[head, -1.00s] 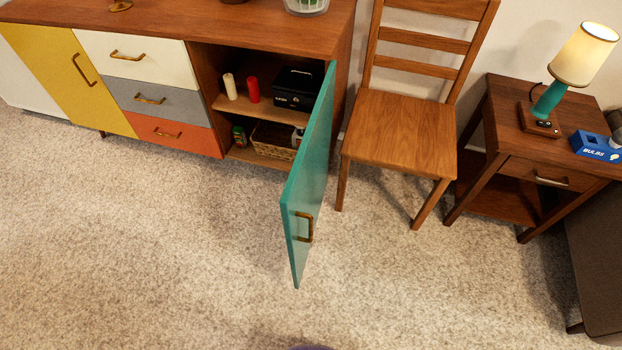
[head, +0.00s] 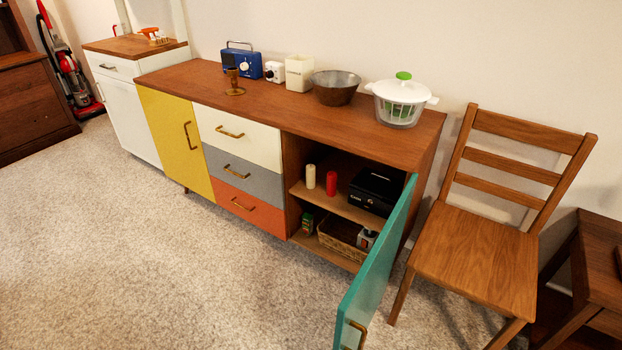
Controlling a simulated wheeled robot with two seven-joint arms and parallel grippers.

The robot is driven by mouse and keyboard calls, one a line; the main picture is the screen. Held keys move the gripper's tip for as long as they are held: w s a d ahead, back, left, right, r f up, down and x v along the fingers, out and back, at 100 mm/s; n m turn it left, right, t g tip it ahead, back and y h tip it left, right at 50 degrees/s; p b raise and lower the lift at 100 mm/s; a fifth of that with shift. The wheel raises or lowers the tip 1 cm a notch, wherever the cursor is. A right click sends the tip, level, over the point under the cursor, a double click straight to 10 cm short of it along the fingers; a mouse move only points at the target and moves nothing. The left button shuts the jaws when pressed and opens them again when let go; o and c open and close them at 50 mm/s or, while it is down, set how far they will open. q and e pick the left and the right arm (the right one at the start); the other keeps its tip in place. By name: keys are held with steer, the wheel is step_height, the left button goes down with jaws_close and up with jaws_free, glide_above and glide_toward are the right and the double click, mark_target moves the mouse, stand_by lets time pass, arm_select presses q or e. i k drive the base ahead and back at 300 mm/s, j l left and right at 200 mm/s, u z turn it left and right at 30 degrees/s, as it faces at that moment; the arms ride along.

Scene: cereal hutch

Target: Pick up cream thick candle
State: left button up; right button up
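The cream thick candle (head: 310,176) stands upright on the upper shelf inside the open right compartment of the sideboard. A red candle (head: 331,183) stands just to its right. The teal door (head: 378,275) of that compartment is swung open toward me. The candle is in plain sight, left of the door. Neither of my grippers shows in the head view.
A black box (head: 376,190) sits right of the candles. A basket (head: 340,236) and a green can (head: 307,223) are on the lower shelf (head: 338,259). A wooden chair (head: 478,262) stands right of the door. Open carpet (head: 200,285) lies in front.

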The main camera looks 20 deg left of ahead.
mark_target(310, 168)
steer(key=i+j, duration=0.15)
steer(key=j, duration=0.2)
steer(key=i+j+z, duration=0.1)
steer(key=j, duration=0.25)
steer(key=i+j, duration=0.25)
steer(key=i+j+z, duration=0.1)
steer(key=j, duration=0.35)
steer(key=i+j, duration=0.2)
steer(key=j, duration=0.2)
steer(key=i+j+z, duration=0.1)
steer(key=i+j, duration=0.35)
steer(key=i+j+z, duration=0.15)
steer(key=i+j, duration=0.35)
steer(key=i+j+z, duration=0.1)
steer(key=i+j, duration=0.3)
steer(key=j, duration=0.25)
